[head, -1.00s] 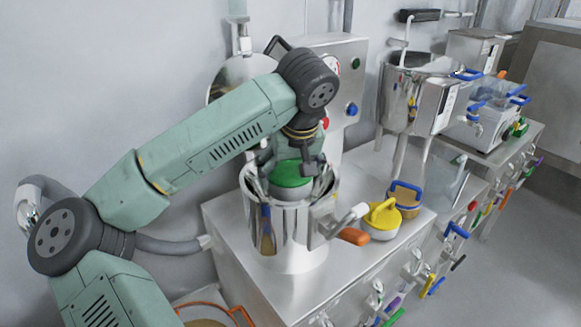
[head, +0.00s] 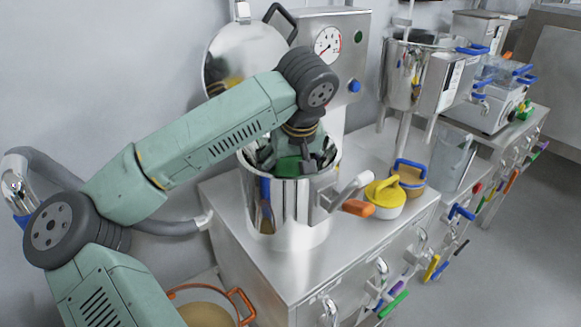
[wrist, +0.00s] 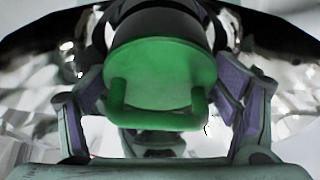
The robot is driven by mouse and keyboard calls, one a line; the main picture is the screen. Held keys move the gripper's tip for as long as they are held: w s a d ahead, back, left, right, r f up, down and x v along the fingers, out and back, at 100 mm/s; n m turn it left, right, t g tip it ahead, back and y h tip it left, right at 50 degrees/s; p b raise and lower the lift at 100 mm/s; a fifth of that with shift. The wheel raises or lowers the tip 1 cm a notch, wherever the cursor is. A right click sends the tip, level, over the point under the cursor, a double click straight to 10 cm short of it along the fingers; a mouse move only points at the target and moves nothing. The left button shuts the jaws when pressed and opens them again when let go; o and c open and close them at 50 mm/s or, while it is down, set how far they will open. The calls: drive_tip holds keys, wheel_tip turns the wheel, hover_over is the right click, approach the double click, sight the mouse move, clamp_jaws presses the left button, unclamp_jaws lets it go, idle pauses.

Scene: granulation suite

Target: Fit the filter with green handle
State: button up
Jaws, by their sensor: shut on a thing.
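The filter with green handle (head: 287,168) is inside the mouth of the steel vessel (head: 282,210), with only part of its green top showing. My gripper (head: 294,158) reaches down into the vessel from above and is shut on the filter. In the wrist view the green round top (wrist: 165,62) and its loop handle (wrist: 155,120) sit between the two fingers of my gripper (wrist: 160,110). The vessel's shiny inner wall surrounds them. The filter's underside and its seat are hidden.
A yellow-handled filter (head: 384,197) and a blue-handled one (head: 409,177) stand on the bench right of the vessel. The round lid (head: 245,60) stands open behind. An orange-handled sieve (head: 208,312) is low in front.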

drive_tip(key=o, duration=1.2)
drive_tip(key=shift+r, duration=0.1)
drive_tip(key=v, duration=1.2)
